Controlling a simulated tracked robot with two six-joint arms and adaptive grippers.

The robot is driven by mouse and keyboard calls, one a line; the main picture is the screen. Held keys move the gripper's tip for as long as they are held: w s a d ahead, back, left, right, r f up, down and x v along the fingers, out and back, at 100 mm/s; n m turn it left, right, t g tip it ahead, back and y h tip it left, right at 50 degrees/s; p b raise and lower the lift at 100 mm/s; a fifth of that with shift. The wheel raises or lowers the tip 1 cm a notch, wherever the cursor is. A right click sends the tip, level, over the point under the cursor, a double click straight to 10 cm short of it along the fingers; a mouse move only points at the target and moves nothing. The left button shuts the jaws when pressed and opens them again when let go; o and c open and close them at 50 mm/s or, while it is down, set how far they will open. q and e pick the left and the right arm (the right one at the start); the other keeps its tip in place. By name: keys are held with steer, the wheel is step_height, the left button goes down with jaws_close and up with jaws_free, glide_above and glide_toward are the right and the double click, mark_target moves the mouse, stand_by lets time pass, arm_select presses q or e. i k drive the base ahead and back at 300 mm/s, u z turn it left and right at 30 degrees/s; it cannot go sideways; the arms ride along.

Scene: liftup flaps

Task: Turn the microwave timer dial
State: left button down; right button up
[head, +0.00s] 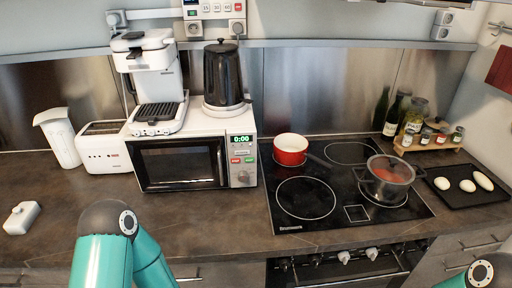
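The white microwave (180,165) with a dark door stands on the counter left of the middle, its door shut. Its control panel on the right has a green display (241,139) reading 0:00, several small buttons, and a round grey timer dial (243,177) low down. Nothing touches the dial. A teal and dark grey link of my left arm shows at the lower left, in front of and below the microwave. A small part of my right arm shows at the lower right corner. Neither gripper is in the picture.
A coffee machine (155,80) and a black kettle (223,75) stand on the microwave. A toaster (104,148) is left of it. The cooktop (350,215) on the right bears a red pot (291,149) and a lidded pot (388,180). The counter before the microwave is clear.

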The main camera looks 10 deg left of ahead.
mark_target(242, 175)
steer(key=z, duration=2.1)
steer(key=i, duration=0.1)
steer(key=u, duration=3.5)
steer(key=k, duration=1.3)
steer(key=z, duration=0.3)
steer(key=i, duration=1.05)
steer(key=z, duration=0.05)
